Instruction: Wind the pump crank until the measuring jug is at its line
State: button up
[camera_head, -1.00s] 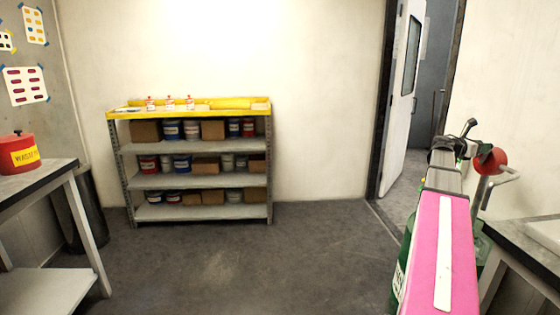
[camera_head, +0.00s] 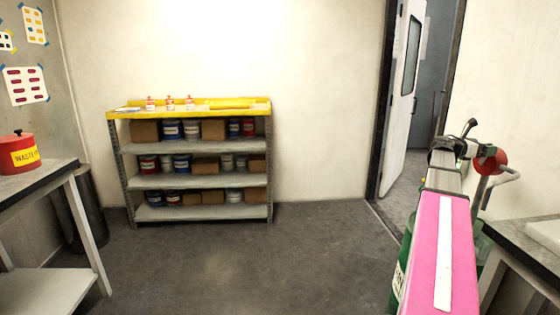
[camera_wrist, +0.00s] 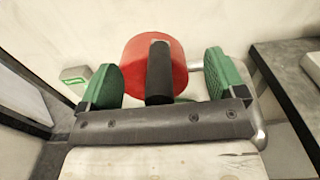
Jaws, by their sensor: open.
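The pump crank is a red disc (camera_wrist: 178,56) with a black upright handle (camera_wrist: 159,75); the red disc also shows at the right of the head view (camera_head: 491,161). My gripper (camera_wrist: 163,82) is open, with one green finger pad on each side of the black handle. Gaps show between the handle and both pads, so it is not gripped. In the head view my gripper (camera_head: 466,139) is at the red disc, beyond my pink arm. A green drum (camera_head: 403,265) stands below, largely hidden by my arm. I cannot make out the measuring jug or its line.
A grey-topped bench (camera_head: 520,246) is at the right, close to the crank. A bench with a red waste can (camera_head: 18,154) is at the left. A yellow-topped shelf (camera_head: 190,112) with tins stands at the back wall. A door (camera_head: 403,100) stands open. The middle floor is clear.

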jog(key=a, duration=0.8)
jog(key=shift+s, duration=0.35)
jog(key=shift+f, duration=0.1)
